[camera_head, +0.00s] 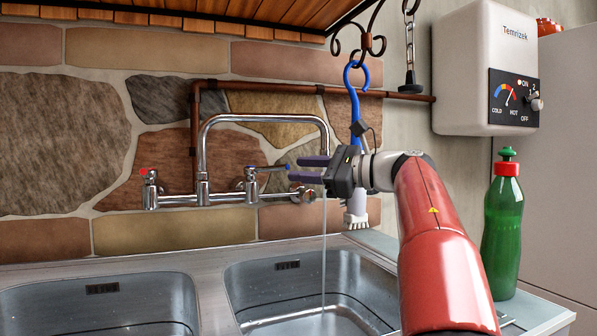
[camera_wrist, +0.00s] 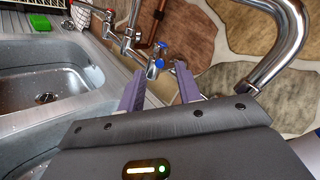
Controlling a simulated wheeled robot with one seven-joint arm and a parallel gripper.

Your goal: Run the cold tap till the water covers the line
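The chrome mixer tap (camera_head: 203,160) stands on the wall behind two sinks. The hot handle (camera_head: 150,178) with a red mark is at the left. A thin water stream (camera_head: 323,250) falls from the spout into the right basin (camera_head: 250,275), where shallow water shows. I cannot make out a line there.
A green bottle (camera_head: 503,225) stands on the right counter. A white water heater (camera_head: 485,70) hangs above it. A blue hook with a brush (camera_head: 355,190) hangs behind my gripper. The left basin (camera_head: 100,310) holds no visible objects. The spout arches close above my gripper.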

